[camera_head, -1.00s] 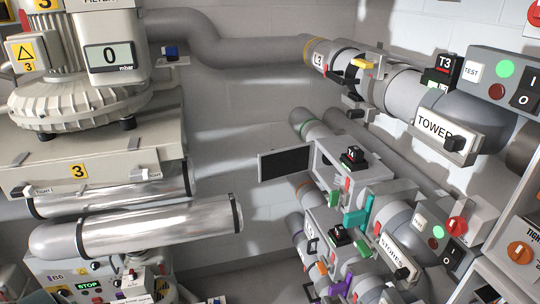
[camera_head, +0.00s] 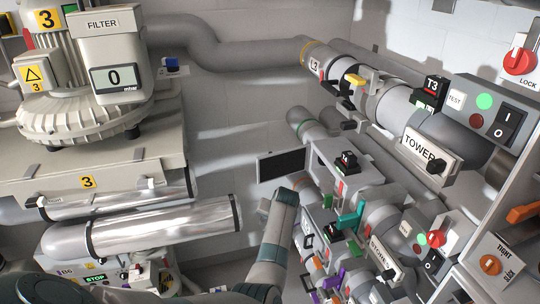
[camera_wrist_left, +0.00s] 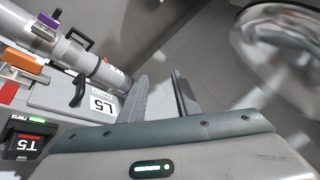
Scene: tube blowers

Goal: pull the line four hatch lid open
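No lid can be surely read as line four's. A grey box (camera_head: 335,176) with a small black label block (camera_head: 349,159) sits on the middle pipe run, below the line marked L3 (camera_head: 315,65). A dark framed panel (camera_head: 283,165) stands out to its left; I cannot tell whether it is a lid. My left arm rises from the bottom left of the head view, near the lower lines; its fingertips cannot be made out there. In the left wrist view my left gripper (camera_wrist_left: 160,78) has its fingers apart with nothing between them, beside the L5 plate (camera_wrist_left: 103,107). My right gripper is out of view.
Several pipes with coloured handles crowd the right, including a teal handle (camera_head: 348,217). A T5 block (camera_wrist_left: 24,138) and an orange handle (camera_wrist_left: 24,60) lie left in the wrist view. A blurred round thing (camera_wrist_left: 280,50) is at right.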

